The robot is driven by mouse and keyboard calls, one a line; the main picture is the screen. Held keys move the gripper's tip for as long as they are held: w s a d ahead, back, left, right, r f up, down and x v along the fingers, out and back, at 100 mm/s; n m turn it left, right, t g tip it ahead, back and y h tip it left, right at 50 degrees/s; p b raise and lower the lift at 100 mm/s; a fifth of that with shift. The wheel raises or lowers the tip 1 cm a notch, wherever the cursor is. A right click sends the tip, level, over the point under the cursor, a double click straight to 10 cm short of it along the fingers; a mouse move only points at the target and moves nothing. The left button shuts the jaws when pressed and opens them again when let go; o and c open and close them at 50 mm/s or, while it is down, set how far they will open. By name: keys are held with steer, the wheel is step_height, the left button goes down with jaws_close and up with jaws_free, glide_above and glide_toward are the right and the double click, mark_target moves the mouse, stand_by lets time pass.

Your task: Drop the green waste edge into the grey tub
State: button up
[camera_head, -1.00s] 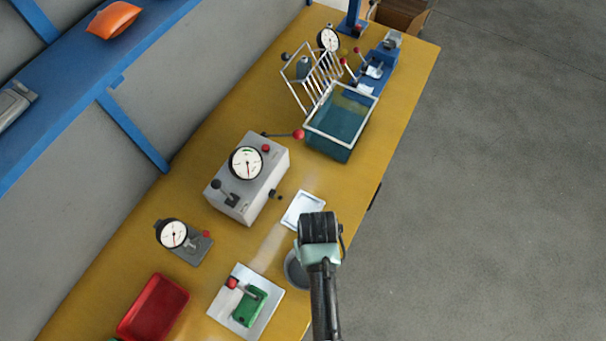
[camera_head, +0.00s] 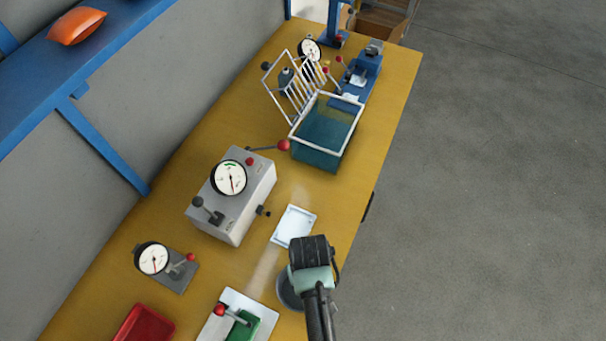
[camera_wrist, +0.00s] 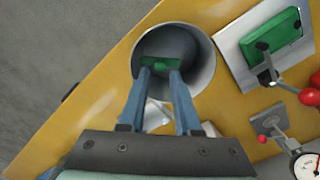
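The green waste edge (camera_wrist: 160,66) shows in the wrist view as a small green piece at my fingertips, centred between them and sticking out a little to both sides. My gripper (camera_wrist: 161,72) has its two blue fingers a small gap apart and appears shut on it. The fingers point down into the mouth of the round grey tub (camera_wrist: 204,62). In the head view the grey tub (camera_head: 285,291) stands at the bench's right edge, partly hidden behind my gripper (camera_head: 311,265); the green piece is hidden there.
A white tray (camera_head: 293,226) lies just beyond the tub. A white plate with a green block (camera_head: 243,326) and red-knobbed lever is near left. A grey gauge box (camera_head: 233,202), a red tray (camera_head: 146,325) and a teal basin (camera_head: 317,157) stand on the yellow bench. Open floor lies right.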

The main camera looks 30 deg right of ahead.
steer(key=shift+o, duration=1.2)
step_height(320, 180, up, 13)
steer(key=b, duration=0.1)
steer(key=shift+w, duration=0.1)
steer(key=w+r+t+h+b, duration=0.2)
steer(key=w+r+t, duration=0.7)
steer(key=w+r, duration=0.85)
steer(key=w+a+r+t, duration=0.2)
steer(key=w+r+t, duration=0.25)
steer(key=r, duration=0.65)
steer(key=s+a+r+n+t+b, duration=0.15)
steer(key=r+t, duration=0.25)
steer(key=r, duration=0.5)
steer(key=s+a+r+t, duration=0.1)
steer(key=a+r+t, duration=0.25)
steer(key=r, duration=0.55)
steer(key=s+a+r+t+y, duration=0.2)
steer(key=s+r+t, duration=0.4)
steer(key=r, duration=0.8)
steer(key=s, duration=0.3)
steer(key=shift+a, duration=0.25)
